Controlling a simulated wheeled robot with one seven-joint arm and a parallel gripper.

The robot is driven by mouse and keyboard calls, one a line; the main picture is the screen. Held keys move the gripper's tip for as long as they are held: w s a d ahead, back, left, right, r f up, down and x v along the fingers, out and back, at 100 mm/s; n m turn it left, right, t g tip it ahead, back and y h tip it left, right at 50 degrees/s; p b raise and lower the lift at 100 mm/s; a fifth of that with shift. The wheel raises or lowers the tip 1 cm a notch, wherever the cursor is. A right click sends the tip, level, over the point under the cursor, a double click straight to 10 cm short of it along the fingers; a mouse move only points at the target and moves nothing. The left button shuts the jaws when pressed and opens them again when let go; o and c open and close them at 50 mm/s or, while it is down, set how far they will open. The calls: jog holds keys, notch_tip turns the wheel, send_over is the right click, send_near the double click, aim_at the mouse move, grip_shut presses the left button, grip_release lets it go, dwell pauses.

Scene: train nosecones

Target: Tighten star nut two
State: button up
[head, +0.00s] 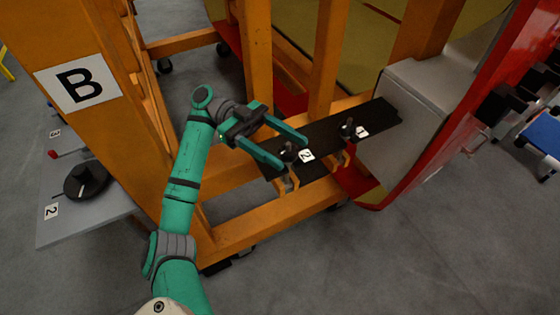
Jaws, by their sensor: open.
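Star nut two (288,152) is a small dark knob on a black plate (325,133), beside a white label (306,156) marked 2. My gripper (293,152) is open, with its two green fingers reaching toward the plate on either side of the nut. Whether the fingers touch the nut or stand above it, I cannot tell. A second dark star nut (347,128) stands farther right on the same plate, beside another white label (362,132).
An orange frame (280,212) surrounds and carries the plate. A sign marked B (78,84) is on its left post. A grey box (405,115) and a red nosecone edge (450,130) stand at right. A grey panel (100,218) with a black dial (87,181) is at left. Floor at lower right is clear.

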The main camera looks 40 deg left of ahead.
jog(key=s+d+r, duration=0.3)
jog(key=s, duration=0.2)
jog(key=shift+s+d, duration=0.35)
jog(key=shift+s, duration=0.05)
jog(key=shift+w, duration=0.15)
